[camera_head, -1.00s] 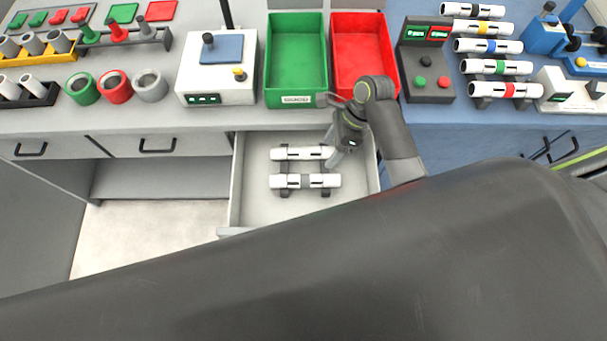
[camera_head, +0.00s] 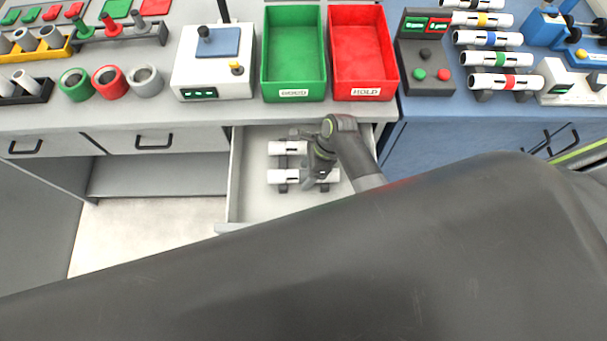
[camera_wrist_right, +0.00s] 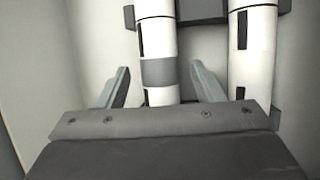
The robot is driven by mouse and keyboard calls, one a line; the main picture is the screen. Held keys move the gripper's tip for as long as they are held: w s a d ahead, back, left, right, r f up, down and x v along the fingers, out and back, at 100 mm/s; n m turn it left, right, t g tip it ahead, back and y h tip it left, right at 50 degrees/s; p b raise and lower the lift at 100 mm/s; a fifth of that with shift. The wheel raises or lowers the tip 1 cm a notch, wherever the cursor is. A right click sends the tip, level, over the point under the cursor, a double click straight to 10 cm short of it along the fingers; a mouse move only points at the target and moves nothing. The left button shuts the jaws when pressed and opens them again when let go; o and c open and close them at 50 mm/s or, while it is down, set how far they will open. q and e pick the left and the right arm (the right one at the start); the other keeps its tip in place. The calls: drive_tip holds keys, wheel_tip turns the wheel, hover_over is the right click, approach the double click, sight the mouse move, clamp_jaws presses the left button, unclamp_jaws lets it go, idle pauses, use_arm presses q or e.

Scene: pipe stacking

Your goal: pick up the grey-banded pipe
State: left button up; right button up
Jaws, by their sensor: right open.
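The grey-banded pipe (camera_head: 282,177) is white and lies on a dark rack in the open drawer, the nearer of two pipes. Its middle is hidden behind my right gripper (camera_head: 309,180) in the head view. In the right wrist view the pipe's grey band (camera_wrist_right: 160,73) shows between the two fingers. My right gripper (camera_wrist_right: 161,88) is open, one finger on each side of the pipe, with gaps to it. I cannot tell how far the fingertips are above the rack. My left gripper is not in view.
A second white pipe (camera_head: 288,147) lies behind, parallel; it shows to the right in the right wrist view (camera_wrist_right: 253,60). The drawer (camera_head: 235,185) has walls around both. On the bench above stand a green bin (camera_head: 295,50) and a red bin (camera_head: 364,50).

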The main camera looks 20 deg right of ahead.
drive_tip(key=shift+a+f, duration=0.1)
drive_tip(key=shift+f, duration=0.05)
drive_tip(key=c, duration=1.1)
wheel_tip(320, 180, up, 10)
drive_tip(key=shift+r+p, duration=0.1)
drive_tip(key=shift+p, duration=0.65)
